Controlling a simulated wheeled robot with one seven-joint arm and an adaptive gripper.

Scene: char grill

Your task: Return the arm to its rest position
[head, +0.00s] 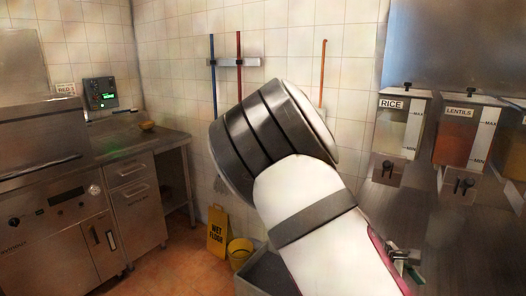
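My arm fills the middle of the head view, with white links and a thick dark-banded joint raised in front of the tiled wall. It hides part of the wall and floor behind it. My gripper cannot be made out in this view, so whether it holds anything does not show.
A steel counter (150,143) with drawers stands at the left. A yellow wet floor sign (217,232) and a yellow bucket (239,252) are on the floor. Rice (398,128) and lentils (462,140) dispensers stand at the right, close to my arm.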

